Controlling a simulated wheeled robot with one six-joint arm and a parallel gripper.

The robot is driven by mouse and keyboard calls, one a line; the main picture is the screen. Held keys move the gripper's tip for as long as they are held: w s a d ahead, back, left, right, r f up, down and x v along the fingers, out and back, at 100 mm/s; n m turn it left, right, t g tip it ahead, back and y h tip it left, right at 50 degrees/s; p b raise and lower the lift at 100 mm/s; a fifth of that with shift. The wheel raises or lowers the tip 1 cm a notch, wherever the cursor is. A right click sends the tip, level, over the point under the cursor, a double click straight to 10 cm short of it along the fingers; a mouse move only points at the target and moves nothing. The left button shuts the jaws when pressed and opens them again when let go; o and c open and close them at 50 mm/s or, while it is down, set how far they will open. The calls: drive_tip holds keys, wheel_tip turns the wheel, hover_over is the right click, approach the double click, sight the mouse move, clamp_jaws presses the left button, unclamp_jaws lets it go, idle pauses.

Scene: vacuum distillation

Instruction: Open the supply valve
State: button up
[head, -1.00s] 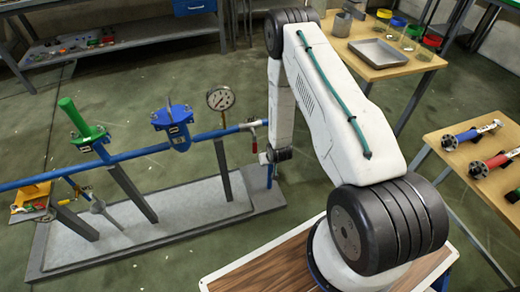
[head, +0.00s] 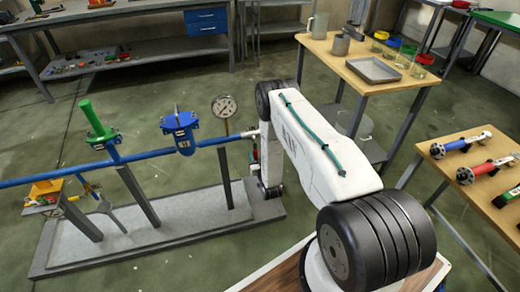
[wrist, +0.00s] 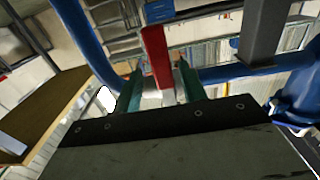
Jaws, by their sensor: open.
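In the wrist view a red lever handle (wrist: 156,55) stands upright between the two green fingers of my gripper (wrist: 160,66). The fingers are apart, with a gap between each finger and the lever, and I cannot tell how deep the lever sits between them. A blue pipe (wrist: 80,30) bends down on the left of the lever. In the head view the blue pipe (head: 220,141) runs to a pale fitting (head: 250,133) beside my arm. My gripper's fingers are hidden there behind my wrist.
A pressure gauge (head: 224,106), a blue-capped filter (head: 181,130) and a green-handled valve (head: 92,117) stand along the pipe over a grey plinth (head: 180,226). A wooden table (head: 358,82) stands behind my arm. Another table (head: 450,185) with coloured fittings is at right.

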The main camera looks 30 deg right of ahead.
sight(256, 154)
drive_tip(key=shift+x, duration=1.5)
drive_tip(key=shift+a, duration=0.15)
